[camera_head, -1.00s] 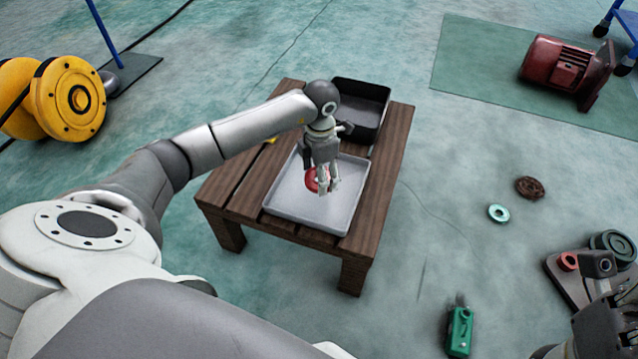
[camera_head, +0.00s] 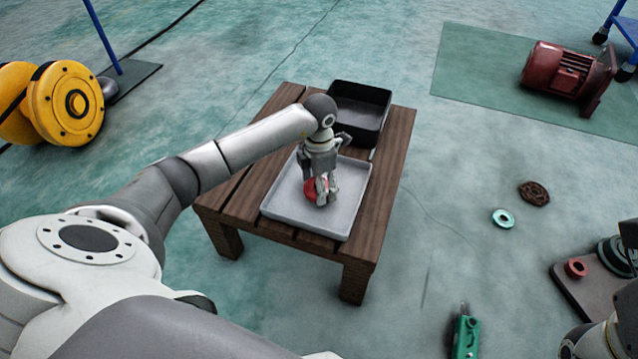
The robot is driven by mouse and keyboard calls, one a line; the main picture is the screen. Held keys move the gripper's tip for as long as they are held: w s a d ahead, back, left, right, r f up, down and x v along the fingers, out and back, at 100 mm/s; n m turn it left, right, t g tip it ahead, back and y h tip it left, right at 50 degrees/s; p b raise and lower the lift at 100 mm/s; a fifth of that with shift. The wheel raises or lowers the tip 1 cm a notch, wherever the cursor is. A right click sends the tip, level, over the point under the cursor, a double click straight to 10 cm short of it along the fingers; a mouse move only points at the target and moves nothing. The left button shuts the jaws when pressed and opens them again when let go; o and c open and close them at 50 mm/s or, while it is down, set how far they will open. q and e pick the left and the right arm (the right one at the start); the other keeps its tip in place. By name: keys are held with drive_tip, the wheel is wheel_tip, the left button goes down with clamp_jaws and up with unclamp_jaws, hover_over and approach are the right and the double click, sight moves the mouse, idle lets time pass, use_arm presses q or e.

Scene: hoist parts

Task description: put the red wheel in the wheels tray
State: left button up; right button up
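My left gripper (camera_head: 323,200) points down over the light grey tray (camera_head: 285,211) on the wooden table. It is shut on the red wheel (camera_head: 311,189), which shows between and beside its fingers and is partly hidden by them. The wheel is low over the tray floor, inside the rim; I cannot tell whether it touches the floor. Part of my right arm shows at the lower right edge, but its gripper is out of the picture.
A black bin (camera_head: 362,104) stands behind the tray on the wooden table (camera_head: 385,190). On the floor lie a teal ring (camera_head: 503,218), a brown handwheel (camera_head: 534,193) and a green part (camera_head: 465,337). A red motor (camera_head: 560,70) lies on a green mat at the back right.

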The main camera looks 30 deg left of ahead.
use_arm(q)
drive_tip(key=shift+f, duration=0.1)
drive_tip(key=o, duration=1.4)
